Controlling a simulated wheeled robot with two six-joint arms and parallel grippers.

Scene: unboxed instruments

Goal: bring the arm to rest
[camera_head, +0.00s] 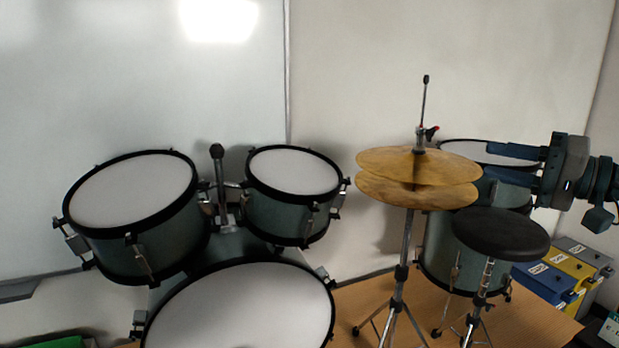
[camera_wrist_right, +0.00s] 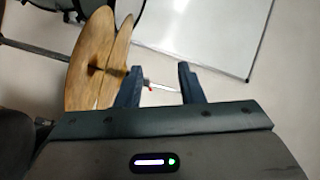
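My right gripper (camera_head: 488,160) comes in from the right edge in the head view, with its two dark blue fingers pointing left. It is open and empty; the wrist view also shows the fingers (camera_wrist_right: 160,68) apart with nothing between them. In the head view it appears in front of the floor tom (camera_head: 438,245), just right of the brass hi-hat cymbals (camera_head: 415,178). The cymbals (camera_wrist_right: 90,65) also show left of the fingers in the wrist view. No contact is visible. My left gripper is in neither view.
A black round stool (camera_head: 500,235) stands below my right gripper. Two rack toms (camera_head: 135,190) (camera_head: 293,172) and a bass drum (camera_head: 240,312) fill the left and middle. Blue, yellow and grey cases (camera_head: 575,268) are at the lower right. The wall above is clear.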

